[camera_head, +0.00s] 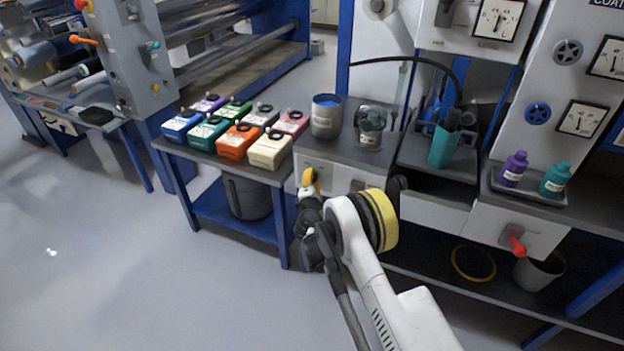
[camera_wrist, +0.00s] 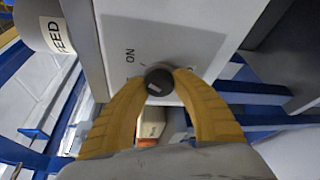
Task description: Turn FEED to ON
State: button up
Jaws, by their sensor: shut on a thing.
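In the wrist view, a dark round knob (camera_wrist: 158,80) sits on a pale panel (camera_wrist: 185,35). The word ON is printed on the panel just beyond the knob, and a small light mark shows on the knob's face. A grey cylinder labelled FEED (camera_wrist: 42,28) stands at the upper left. The yellow fingers of my gripper (camera_wrist: 164,77) are shut on the knob, one on each side. In the head view my gripper (camera_head: 309,182) is at the left part of the pale panel front (camera_head: 330,178); the knob is hidden there.
Several coloured boxes (camera_head: 237,141) stand on the blue-framed bench to the left. A grey cup with blue contents (camera_head: 326,118) and a clear jar (camera_head: 370,128) stand above the panel. A red lever (camera_head: 517,244) is far right. The floor at left is clear.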

jog(key=o, duration=1.2)
jog(key=shift+s, duration=0.1)
jog(key=s, duration=0.4)
jog(key=s+r, duration=0.1)
jog(key=s, duration=0.2)
jog(key=shift+s, duration=0.1)
jog(key=shift+d, duration=0.1)
